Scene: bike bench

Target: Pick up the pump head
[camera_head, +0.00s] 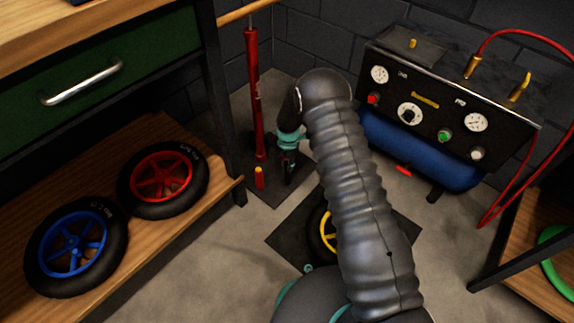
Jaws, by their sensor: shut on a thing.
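A red floor pump (257,95) stands upright on a dark mat, left of my arm. My gripper (288,172) points down just right of the pump's lower barrel, close to the floor. It is shut on a small dark thing, taken to be the pump head, which the fingers mostly hide; its outline is not clear. A short red piece with an orange top (259,178) stands by the pump's foot, left of my gripper and apart from it.
A wooden shelf (180,235) with a blue-rimmed wheel (72,245) and a red-rimmed wheel (162,178) is at left. A compressor with a blue tank (415,150) and gauges stands at right. A yellow-rimmed wheel (328,235) lies partly behind my arm. Front-left floor is clear.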

